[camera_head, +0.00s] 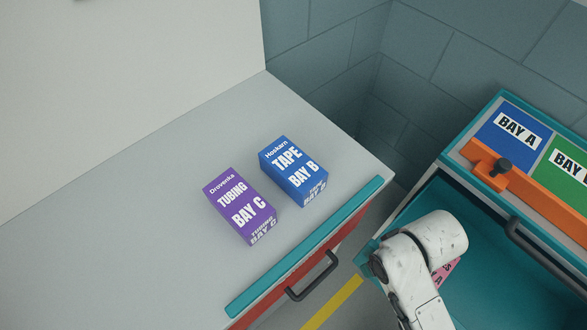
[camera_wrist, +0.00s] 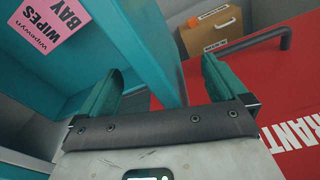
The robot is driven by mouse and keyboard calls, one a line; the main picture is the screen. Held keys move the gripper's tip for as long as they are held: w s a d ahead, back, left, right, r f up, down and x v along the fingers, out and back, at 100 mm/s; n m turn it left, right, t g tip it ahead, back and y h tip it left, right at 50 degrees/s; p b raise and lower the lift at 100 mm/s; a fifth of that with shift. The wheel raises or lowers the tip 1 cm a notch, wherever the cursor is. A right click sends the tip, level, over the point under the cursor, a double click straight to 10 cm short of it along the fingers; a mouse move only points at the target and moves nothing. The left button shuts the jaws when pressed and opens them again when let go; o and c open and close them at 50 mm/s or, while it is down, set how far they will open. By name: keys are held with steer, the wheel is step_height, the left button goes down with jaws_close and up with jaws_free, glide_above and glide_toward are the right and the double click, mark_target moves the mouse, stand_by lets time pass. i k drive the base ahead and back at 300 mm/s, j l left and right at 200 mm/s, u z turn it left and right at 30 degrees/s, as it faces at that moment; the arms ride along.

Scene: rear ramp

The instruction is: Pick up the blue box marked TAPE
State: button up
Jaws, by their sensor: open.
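The blue box marked TAPE (camera_head: 293,170) lies on the grey counter (camera_head: 130,235) in the head view, with "BAY B" printed on its top. It stands just right of a purple box marked TUBING. My gripper (camera_wrist: 160,88) shows in the wrist view with its two teal fingers apart and nothing between them. In the head view only my white arm shows at the lower right, over the teal cart and away from the blue box; the gripper's fingers are hidden there. The blue box is not in the wrist view.
The purple TUBING box (camera_head: 239,205) is close beside the blue one. The counter has a teal edge (camera_head: 305,247) and a dark handle (camera_head: 312,277). The teal cart holds a pink WIPES item (camera_wrist: 50,28) and an orange bar (camera_head: 525,180). A cardboard box (camera_wrist: 212,33) stands beyond.

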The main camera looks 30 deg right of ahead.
mark_target(302, 178)
steer(key=k+l+u, duration=0.5)
steer(key=k+l, duration=0.3)
